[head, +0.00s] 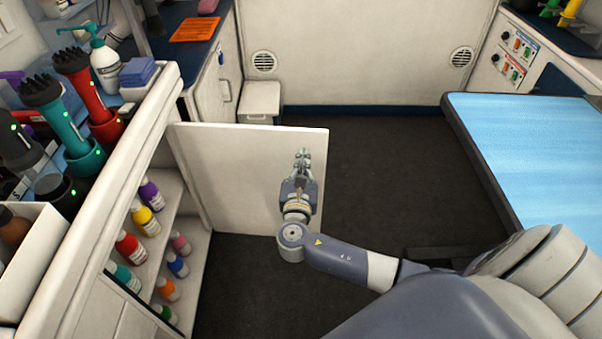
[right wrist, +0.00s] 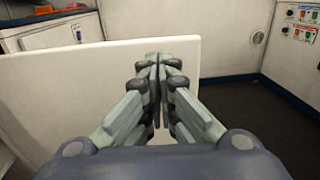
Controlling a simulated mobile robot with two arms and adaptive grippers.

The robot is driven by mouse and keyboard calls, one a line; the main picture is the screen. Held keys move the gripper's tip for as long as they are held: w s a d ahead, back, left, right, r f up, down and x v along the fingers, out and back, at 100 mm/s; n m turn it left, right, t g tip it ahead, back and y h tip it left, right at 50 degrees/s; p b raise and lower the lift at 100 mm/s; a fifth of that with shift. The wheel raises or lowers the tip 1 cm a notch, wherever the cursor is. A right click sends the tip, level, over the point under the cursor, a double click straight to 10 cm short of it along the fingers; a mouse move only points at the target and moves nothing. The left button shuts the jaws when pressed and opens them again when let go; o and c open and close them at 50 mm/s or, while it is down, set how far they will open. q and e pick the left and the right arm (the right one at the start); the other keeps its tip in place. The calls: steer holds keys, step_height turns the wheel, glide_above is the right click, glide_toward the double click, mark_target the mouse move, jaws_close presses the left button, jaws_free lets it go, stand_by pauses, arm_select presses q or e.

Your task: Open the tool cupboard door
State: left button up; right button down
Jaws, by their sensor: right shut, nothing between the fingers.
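The tool cupboard door (head: 235,165) is a white panel that stands swung wide open, out from the cupboard on the left. Its shelves (head: 165,235) show in the head view with several coloured bottles on them. My right gripper (head: 302,158) is shut and empty, in front of the door near its free edge. In the right wrist view the door (right wrist: 60,95) fills the left and middle behind my shut fingers (right wrist: 157,65). I cannot tell whether the fingers touch the door. My left gripper is in neither view.
A counter with clippers, dryers and a pump bottle (head: 105,62) runs above the cupboard. A blue-topped table (head: 530,150) stands at the right. A small white bin (head: 260,102) sits by the back wall. Dark floor (head: 375,180) lies clear between door and table.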

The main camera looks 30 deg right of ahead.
mark_target(306, 136)
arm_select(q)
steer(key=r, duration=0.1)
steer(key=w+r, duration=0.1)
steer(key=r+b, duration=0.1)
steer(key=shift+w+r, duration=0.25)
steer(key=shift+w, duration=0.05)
arm_select(e)
steer(key=x, duration=0.6)
steer(key=shift+w+d, duration=0.2)
steer(key=shift+w, duration=0.05)
